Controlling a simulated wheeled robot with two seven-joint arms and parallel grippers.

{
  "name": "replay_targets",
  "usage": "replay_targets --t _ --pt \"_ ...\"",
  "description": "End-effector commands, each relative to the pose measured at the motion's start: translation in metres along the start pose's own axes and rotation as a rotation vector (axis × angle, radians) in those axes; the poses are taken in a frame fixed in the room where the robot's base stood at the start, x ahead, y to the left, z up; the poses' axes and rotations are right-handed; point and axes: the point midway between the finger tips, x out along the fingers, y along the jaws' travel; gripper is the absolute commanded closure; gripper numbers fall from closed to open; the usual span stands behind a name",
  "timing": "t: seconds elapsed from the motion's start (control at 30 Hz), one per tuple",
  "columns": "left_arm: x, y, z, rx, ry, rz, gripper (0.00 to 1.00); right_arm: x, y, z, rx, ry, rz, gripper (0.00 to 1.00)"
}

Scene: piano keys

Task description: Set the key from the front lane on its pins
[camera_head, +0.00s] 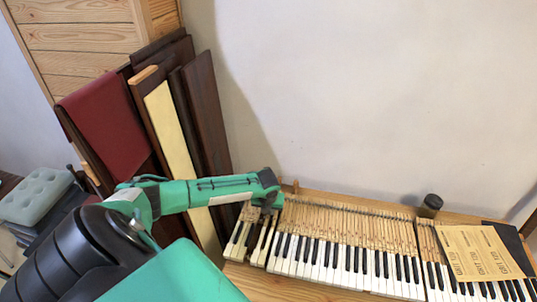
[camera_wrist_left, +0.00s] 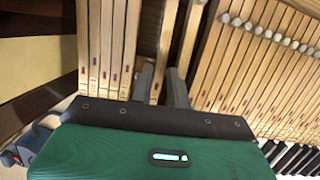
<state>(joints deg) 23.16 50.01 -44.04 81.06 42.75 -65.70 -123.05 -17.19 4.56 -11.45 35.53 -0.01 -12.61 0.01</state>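My left gripper (camera_wrist_left: 160,72) is over the left end of the piano keyboard. In the head view its arm reaches in from the left and ends above the keys (camera_head: 272,198). In the left wrist view its two grey fingers stand apart, on either side of a narrow wooden key (camera_wrist_left: 165,40). I cannot tell whether they touch it. Another wooden key (camera_wrist_left: 190,40) lies just right of it, with dark gaps around both. The white front end of a key (camera_head: 264,241) shows below the gripper. The pins are hidden. My right gripper is not in view.
Several keys stand close together at the far left (camera_wrist_left: 108,45). The main row of keys (camera_head: 345,245) fills the bed to the right. A dark cylinder (camera_head: 430,205) and tan printed sheets (camera_head: 480,250) are at the right. Wooden panels (camera_head: 205,115) lean behind the arm.

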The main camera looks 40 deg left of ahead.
Motion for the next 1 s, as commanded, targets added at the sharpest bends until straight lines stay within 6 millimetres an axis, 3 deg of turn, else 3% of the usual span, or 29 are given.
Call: replay_targets --t 0.5,0.77,0.8,0.93,1.0 --pt "-0.021 0.001 0.005 0.000 0.000 0.001 0.83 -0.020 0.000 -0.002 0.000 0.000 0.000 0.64" --pt "-0.021 0.001 0.005 0.000 0.000 0.000 0.83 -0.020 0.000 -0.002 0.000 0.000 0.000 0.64" --pt "-0.021 0.001 0.005 0.000 0.000 0.000 0.81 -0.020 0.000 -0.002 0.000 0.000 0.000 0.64" --pt "-0.021 0.001 0.005 0.000 0.000 0.000 0.57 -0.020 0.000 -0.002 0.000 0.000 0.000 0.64" --pt "-0.021 0.000 0.005 0.000 0.000 0.000 0.57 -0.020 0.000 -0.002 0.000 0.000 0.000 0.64"
